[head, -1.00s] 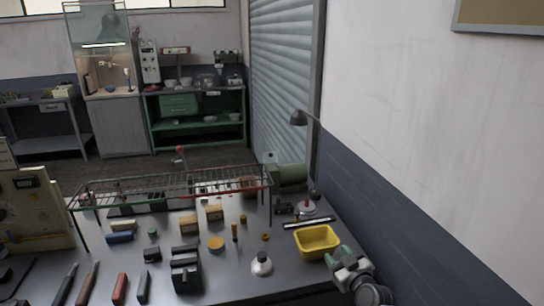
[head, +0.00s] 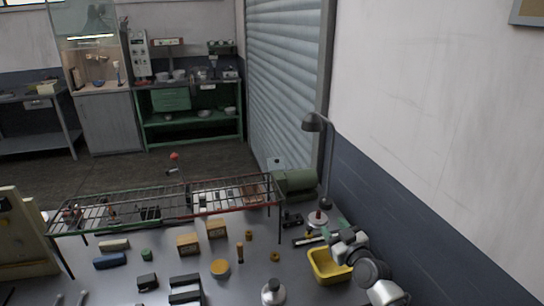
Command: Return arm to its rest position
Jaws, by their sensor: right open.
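My right arm comes in from the lower right. Its gripper (head: 343,238) is open and hangs above the far right side of the yellow bin (head: 320,272), near the table's right edge. I see nothing held in it. The arm covers part of the bin's right side. My left arm and gripper are out of view.
A wire rack (head: 110,228) stands along the table's back. Several small blocks and a silver-topped round item (head: 273,292) lie in front. The wall is close at right.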

